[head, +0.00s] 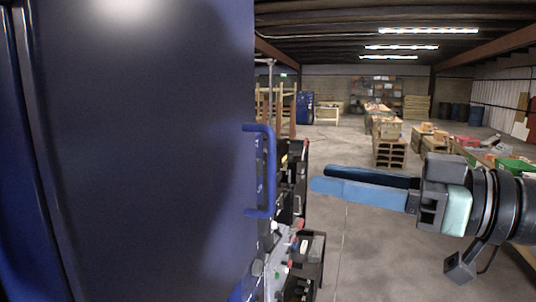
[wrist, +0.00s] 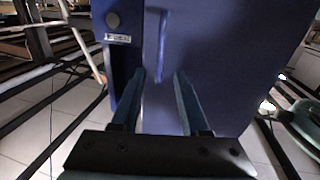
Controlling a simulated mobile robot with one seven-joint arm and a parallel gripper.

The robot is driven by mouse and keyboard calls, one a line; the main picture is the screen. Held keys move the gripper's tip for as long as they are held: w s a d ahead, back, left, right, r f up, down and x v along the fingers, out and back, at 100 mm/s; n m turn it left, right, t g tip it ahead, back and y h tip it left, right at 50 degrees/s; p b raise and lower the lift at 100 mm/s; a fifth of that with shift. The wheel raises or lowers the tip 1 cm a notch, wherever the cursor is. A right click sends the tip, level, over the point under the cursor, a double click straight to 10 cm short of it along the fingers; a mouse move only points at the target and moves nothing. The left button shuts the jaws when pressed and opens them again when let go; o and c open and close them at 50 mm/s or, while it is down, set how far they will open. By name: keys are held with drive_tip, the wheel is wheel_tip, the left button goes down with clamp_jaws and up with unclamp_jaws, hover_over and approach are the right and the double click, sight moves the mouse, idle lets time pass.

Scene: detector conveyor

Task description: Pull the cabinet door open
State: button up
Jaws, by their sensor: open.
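The blue cabinet door (head: 150,150) fills the left of the head view and the upper middle of the wrist view (wrist: 225,60). Its blue bar handle (head: 270,170) stands upright at the door's right edge in the head view. In the wrist view the handle (wrist: 162,45) shows ahead of and roughly between the fingertips. My gripper (head: 318,177) is open and empty, with its blue fingers pointing left at the handle, a short gap away. The open fingers also show in the wrist view (wrist: 160,73). I cannot tell whether the door is ajar.
A dark shelf or cart with small items (head: 296,255) stands just beyond the handle. Open concrete floor (head: 365,255) lies below my arm. Pallets (head: 388,152) and tables with boxes stand farther back. In the wrist view, dark frame bars run along the left side.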

drive_tip(key=p, duration=0.4)
hover_over(271, 205)
drive_tip(key=d, duration=0.1)
drive_tip(key=shift+w+a, duration=0.35)
drive_tip(key=shift+a, duration=0.25)
drive_tip(key=shift+d, duration=0.1)
clamp_jaws()
idle(0.5)
